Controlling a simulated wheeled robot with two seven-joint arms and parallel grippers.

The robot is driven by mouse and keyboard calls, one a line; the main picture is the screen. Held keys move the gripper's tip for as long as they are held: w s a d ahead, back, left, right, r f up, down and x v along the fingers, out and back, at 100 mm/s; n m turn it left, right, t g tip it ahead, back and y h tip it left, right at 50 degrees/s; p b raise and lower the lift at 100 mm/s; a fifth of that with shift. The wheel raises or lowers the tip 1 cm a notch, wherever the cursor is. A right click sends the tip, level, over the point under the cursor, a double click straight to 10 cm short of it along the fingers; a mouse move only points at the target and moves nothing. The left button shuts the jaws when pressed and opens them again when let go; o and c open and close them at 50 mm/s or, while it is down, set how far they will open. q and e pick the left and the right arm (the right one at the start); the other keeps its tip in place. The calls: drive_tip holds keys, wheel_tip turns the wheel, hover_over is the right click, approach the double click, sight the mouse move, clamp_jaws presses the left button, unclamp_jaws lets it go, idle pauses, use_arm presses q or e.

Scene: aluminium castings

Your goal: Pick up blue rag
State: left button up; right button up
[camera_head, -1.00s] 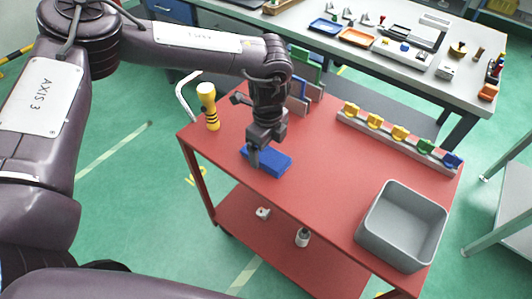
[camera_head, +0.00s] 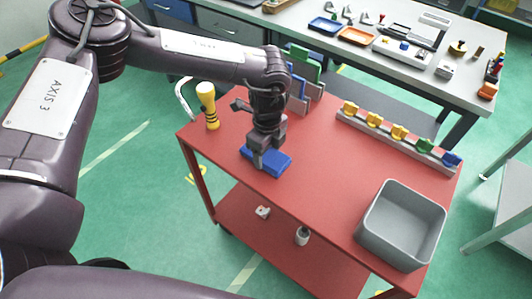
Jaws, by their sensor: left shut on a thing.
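The blue rag (camera_head: 279,163) is a flat folded block on the red cart top, near its left front edge. My left gripper (camera_head: 260,164) points down at it from above and is shut on the rag's left part. The fingers hide some of the rag. I cannot tell whether the rag is clear of the cart top. My right gripper is not in view.
On the red cart (camera_head: 330,180) stand a yellow-handled tool (camera_head: 207,104), upright green and blue panels (camera_head: 308,75), a rail with several coloured pieces (camera_head: 400,140) and an empty grey bin (camera_head: 402,225). The cart's middle is clear. A workbench (camera_head: 465,85) stands behind.

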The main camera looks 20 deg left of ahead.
sight(267, 154)
use_arm(q)
drive_tip(key=shift+r, duration=0.1)
wheel_tip(267, 154, up, 20)
drive_tip(key=shift+b, duration=0.3)
